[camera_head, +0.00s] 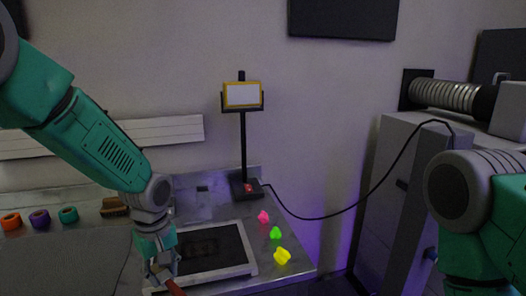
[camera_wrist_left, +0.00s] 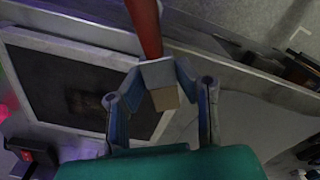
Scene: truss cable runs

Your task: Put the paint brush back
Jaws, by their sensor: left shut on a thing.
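The paint brush has a red handle, which shows in the left wrist view (camera_wrist_left: 146,28) and at the bottom of the head view (camera_head: 174,288). My left gripper (camera_head: 160,268) is shut on it; the fingers (camera_wrist_left: 161,82) close around a grey part below the handle. A tan block-like end, apparently the bristles, points back toward the palm. The brush is over the front edge of the workbench, beside a light-framed dark panel (camera_head: 245,268). I cannot tell the gap below it. My right gripper is out of view; only its arm shows.
Orange, purple and green rings (camera_head: 40,217) and a brown brush (camera_head: 114,207) are at the back left. Pink, green and yellow (camera_head: 282,256) lumps lie right of the panel. A lamp stand (camera_head: 243,150) rises behind, its cable running to a grey cabinet (camera_head: 385,190).

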